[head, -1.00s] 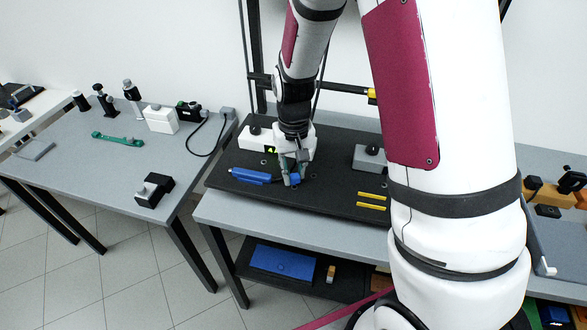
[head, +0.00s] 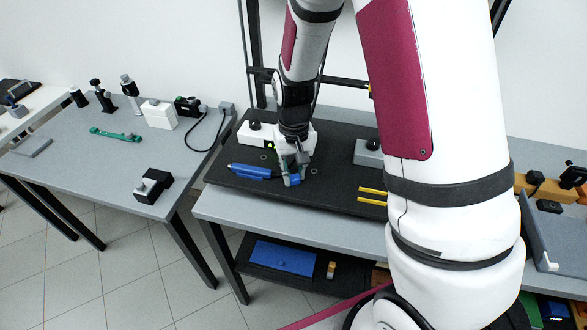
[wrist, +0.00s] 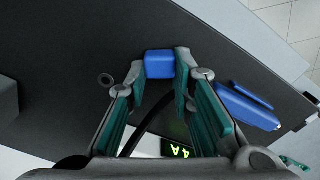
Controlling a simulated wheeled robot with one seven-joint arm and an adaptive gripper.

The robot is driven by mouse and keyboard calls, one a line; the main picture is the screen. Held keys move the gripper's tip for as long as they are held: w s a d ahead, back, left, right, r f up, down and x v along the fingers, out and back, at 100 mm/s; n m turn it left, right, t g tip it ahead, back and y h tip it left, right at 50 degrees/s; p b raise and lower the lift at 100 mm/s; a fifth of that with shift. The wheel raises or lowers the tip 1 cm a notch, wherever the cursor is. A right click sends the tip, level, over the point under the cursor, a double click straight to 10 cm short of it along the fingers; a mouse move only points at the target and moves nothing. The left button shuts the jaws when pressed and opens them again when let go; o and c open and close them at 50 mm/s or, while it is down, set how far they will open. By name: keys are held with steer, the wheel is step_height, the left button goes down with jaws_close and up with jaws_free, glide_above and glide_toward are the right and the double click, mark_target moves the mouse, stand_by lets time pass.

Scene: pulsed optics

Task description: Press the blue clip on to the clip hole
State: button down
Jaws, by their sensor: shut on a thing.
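My gripper (head: 291,182) is low over the black board (head: 225,176), its two green-padded fingers pointing down. In the wrist view the fingertips (wrist: 160,68) are closed on the two sides of a small blue block, the blue clip (wrist: 159,65). In the head view the clip is mostly hidden by the fingers. I cannot tell whether it touches the board. A small dark ring (wrist: 105,80), possibly a hole, lies on the board to the left of the fingers in the wrist view. I cannot tell whether it is the clip hole.
A longer blue device (head: 250,171) lies on the board beside my gripper. A white box with a green display (wrist: 178,150) stands close behind. Two yellow strips (head: 372,195) and a grey box (head: 368,153) are to the right. A side table (head: 75,160) stands left.

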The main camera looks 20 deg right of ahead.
steer(key=c, duration=1.3)
jaws_free()
steer(key=shift+r+p, duration=0.85)
steer(key=shift+r, duration=7.1)
